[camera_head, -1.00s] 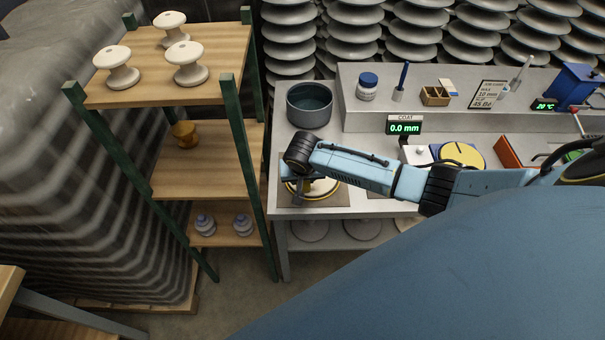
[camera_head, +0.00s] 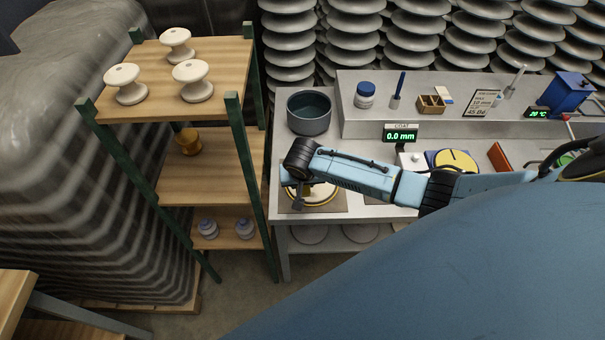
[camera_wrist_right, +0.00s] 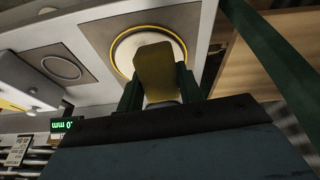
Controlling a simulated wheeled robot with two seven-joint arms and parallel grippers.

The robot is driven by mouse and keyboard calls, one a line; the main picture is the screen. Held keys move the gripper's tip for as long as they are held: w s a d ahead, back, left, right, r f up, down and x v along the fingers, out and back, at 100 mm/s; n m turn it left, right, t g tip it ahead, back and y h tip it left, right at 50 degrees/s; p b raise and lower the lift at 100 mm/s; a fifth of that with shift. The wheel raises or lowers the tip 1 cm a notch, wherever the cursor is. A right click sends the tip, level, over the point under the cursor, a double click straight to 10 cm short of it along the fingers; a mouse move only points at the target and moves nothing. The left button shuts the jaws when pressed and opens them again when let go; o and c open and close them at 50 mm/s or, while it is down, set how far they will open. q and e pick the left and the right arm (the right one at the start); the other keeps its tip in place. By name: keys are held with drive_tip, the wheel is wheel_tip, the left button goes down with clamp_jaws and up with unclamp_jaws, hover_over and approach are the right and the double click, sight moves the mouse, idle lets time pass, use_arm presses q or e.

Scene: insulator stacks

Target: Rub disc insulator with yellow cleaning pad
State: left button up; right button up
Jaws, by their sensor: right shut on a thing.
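The disc insulator (camera_head: 325,196) is pale with a yellow rim. It lies on a dark square plate at the left end of the bench, partly hidden by my right gripper (camera_head: 300,193). In the right wrist view the disc (camera_wrist_right: 122,52) shows behind the yellow cleaning pad (camera_wrist_right: 154,68). My right gripper (camera_wrist_right: 158,88) is shut on the pad, one dark green finger on each side. The pad is over the disc's face; I cannot tell whether it touches. My left gripper is not in view.
A grey pot (camera_head: 309,112) stands just behind the disc. A "0.0 mm" display (camera_head: 401,134) and a round yellow item (camera_head: 452,161) are to the right. A wooden shelf (camera_head: 205,180) with green posts stands close to the bench's left side.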

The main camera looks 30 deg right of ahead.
drive_tip(key=shift+f, duration=0.1)
idle(0.3)
drive_tip(key=b+x, duration=0.5)
drive_tip(key=x, duration=0.1)
drive_tip(key=shift+w+f, duration=0.2)
drive_tip(key=shift+f, duration=0.15)
drive_tip(key=shift+b+x, duration=1.05)
idle(0.6)
drive_tip(key=shift+d, duration=0.1)
